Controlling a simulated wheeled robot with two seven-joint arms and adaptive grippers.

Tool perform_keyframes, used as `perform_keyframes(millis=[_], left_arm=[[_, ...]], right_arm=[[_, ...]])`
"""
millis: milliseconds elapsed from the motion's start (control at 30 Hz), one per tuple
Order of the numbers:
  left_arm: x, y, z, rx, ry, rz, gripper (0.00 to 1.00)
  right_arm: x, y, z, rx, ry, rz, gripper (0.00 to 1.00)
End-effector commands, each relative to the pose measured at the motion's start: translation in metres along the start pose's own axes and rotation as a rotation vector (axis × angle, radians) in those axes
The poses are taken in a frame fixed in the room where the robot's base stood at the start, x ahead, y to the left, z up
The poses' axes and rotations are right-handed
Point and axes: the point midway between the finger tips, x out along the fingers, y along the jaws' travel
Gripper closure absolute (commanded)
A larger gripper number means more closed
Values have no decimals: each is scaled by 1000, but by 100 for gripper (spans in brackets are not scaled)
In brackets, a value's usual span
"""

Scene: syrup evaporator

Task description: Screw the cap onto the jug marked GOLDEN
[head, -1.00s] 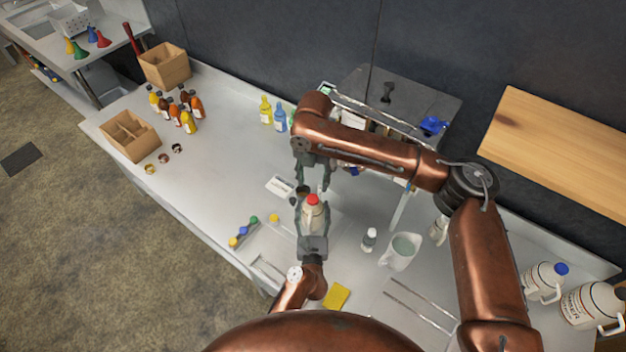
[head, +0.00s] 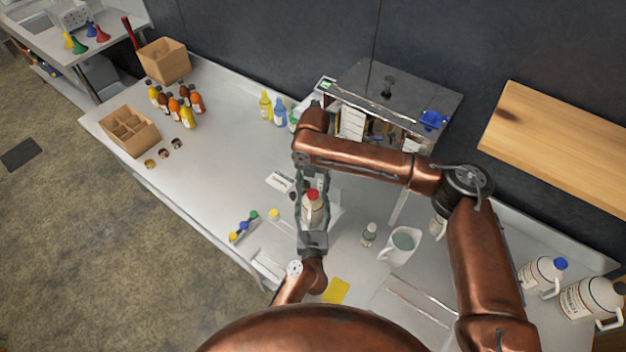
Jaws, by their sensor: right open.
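A small pale jug (head: 312,213) with a red cap (head: 312,194) on top stands upright at the front middle of the bench. Its label is too small to read. My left gripper (head: 312,222) comes from the front edge with its fingers around the jug's body, and it looks shut on it. My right gripper (head: 312,186) points down over the jug from behind. Its fingers are open around or just behind the red cap; I cannot tell whether they touch it.
Loose caps (head: 243,227) lie left of the jug. A small bottle (head: 369,234), a white pitcher (head: 400,246) and a yellow sponge (head: 336,290) are to the right. A steel evaporator (head: 392,95) stands behind. Large jugs (head: 543,273) stand far right. The left-centre bench is clear.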

Motion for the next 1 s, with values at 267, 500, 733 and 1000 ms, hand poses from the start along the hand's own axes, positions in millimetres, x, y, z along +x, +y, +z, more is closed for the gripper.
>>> perform_keyframes(millis=[267, 500, 733, 1000], left_arm=[[0, 1, -1, 2, 1, 2, 100], [0, 1, -1, 2, 1, 2, 100], [0, 1, -1, 2, 1, 2, 100], [0, 1, -1, 2, 1, 2, 100]], right_arm=[[15, 0, 0, 1, 1, 0, 58], [15, 0, 0, 1, 0, 0, 59], [15, 0, 0, 1, 0, 0, 75], [15, 0, 0, 1, 0, 0, 93]])
